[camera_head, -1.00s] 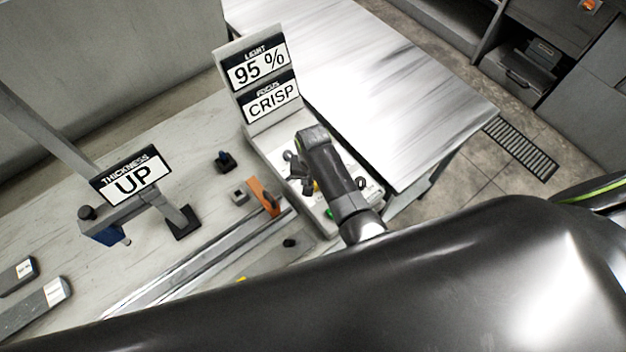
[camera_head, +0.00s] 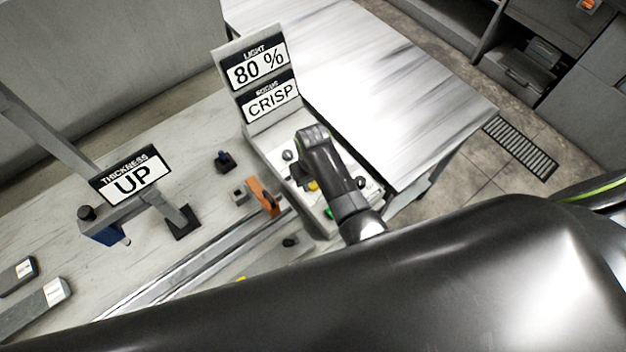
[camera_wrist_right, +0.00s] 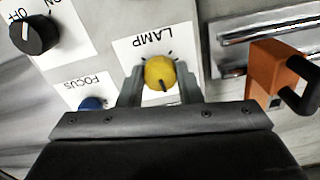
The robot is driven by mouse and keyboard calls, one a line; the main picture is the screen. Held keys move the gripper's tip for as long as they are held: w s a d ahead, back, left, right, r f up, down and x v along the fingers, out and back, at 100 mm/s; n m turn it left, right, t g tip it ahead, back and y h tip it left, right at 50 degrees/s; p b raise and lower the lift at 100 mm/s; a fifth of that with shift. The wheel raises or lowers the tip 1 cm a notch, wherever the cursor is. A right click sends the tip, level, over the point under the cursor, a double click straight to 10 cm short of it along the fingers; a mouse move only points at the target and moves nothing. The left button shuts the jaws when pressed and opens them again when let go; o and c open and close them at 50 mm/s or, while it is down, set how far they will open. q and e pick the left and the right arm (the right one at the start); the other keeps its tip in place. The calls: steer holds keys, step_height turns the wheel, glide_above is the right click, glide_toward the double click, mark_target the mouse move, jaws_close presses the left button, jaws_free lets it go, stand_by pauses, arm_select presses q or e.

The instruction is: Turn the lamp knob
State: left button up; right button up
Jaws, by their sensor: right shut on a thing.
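The yellow lamp knob (camera_wrist_right: 160,73) sits on a white plate marked LAMP in the right wrist view, with its dark pointer mark toward the gripper. My right gripper (camera_wrist_right: 160,84) is shut on the knob, one finger on each side. In the head view my right gripper (camera_head: 303,172) is over the control panel, and a bit of the yellow knob (camera_head: 313,186) shows beside it. The display (camera_head: 257,72) behind the panel reads LIGHT 80 % and FOCUS CRISP. My left gripper is not in view.
A blue focus knob (camera_wrist_right: 91,103) is close beside the gripper. A black OFF/ON knob (camera_wrist_right: 35,35) lies farther left. An orange block (camera_wrist_right: 272,72) with a black handle stands at right. A THICKNESS sign (camera_head: 131,177) reads UP.

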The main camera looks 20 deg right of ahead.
steer(key=shift+w+r+n, duration=0.1)
steer(key=shift+n, duration=0.3)
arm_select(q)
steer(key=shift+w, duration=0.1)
arm_select(e)
steer(key=o, duration=1)
steer(key=shift+c, duration=0.2)
